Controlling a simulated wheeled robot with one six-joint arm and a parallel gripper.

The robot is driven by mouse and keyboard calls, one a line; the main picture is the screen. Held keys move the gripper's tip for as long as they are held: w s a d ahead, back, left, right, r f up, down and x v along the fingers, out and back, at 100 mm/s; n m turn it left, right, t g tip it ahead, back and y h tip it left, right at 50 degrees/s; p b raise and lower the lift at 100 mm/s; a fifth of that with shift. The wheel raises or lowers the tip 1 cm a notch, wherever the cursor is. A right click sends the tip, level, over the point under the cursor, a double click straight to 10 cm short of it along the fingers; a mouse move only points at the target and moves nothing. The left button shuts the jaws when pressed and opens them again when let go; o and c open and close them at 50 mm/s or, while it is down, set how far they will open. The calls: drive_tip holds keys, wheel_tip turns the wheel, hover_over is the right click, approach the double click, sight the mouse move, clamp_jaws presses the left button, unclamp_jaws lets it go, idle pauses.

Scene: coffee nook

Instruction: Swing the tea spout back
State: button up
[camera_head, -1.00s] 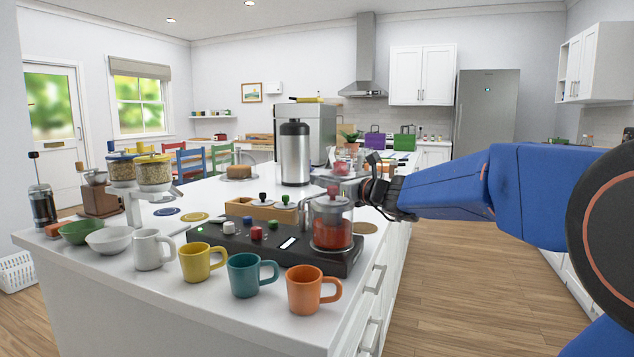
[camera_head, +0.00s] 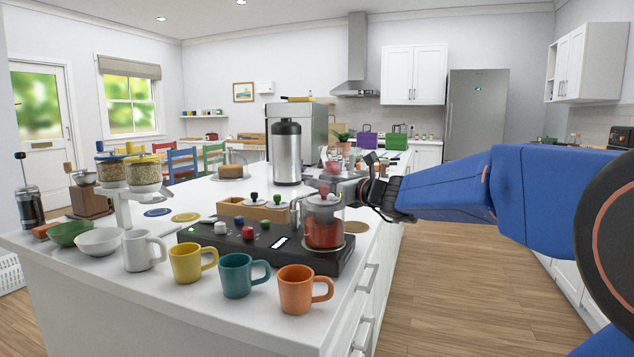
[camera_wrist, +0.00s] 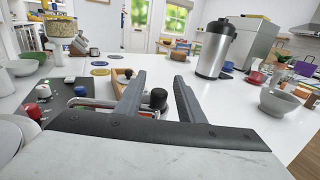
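A glass pot of red liquid (camera_head: 324,226) stands at the right end of a black control base (camera_head: 225,241) on the white island. I cannot pick out a tea spout with certainty. My gripper (camera_head: 335,188) reaches in from the right, behind the pot's lid. In the wrist view my gripper (camera_wrist: 158,82) has its two grey fingers spread apart, with nothing held. A black knob (camera_wrist: 158,98) shows in the gap between them, apparently beyond the fingers. A silvery loop (camera_wrist: 88,102) lies left of the left finger, partly hidden by it.
Yellow (camera_head: 187,263), teal (camera_head: 236,276) and orange (camera_head: 296,290) mugs line the front edge beside a white one. A wooden box (camera_head: 232,207) with knobbed lids sits behind the base. A steel flask (camera_head: 287,153) stands farther back. The floor (camera_head: 440,265) at right is clear.

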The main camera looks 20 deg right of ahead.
drive_tip(key=v, duration=1.5)
drive_tip(key=shift+s+d, duration=0.2)
drive_tip(key=shift+s, duration=0.2)
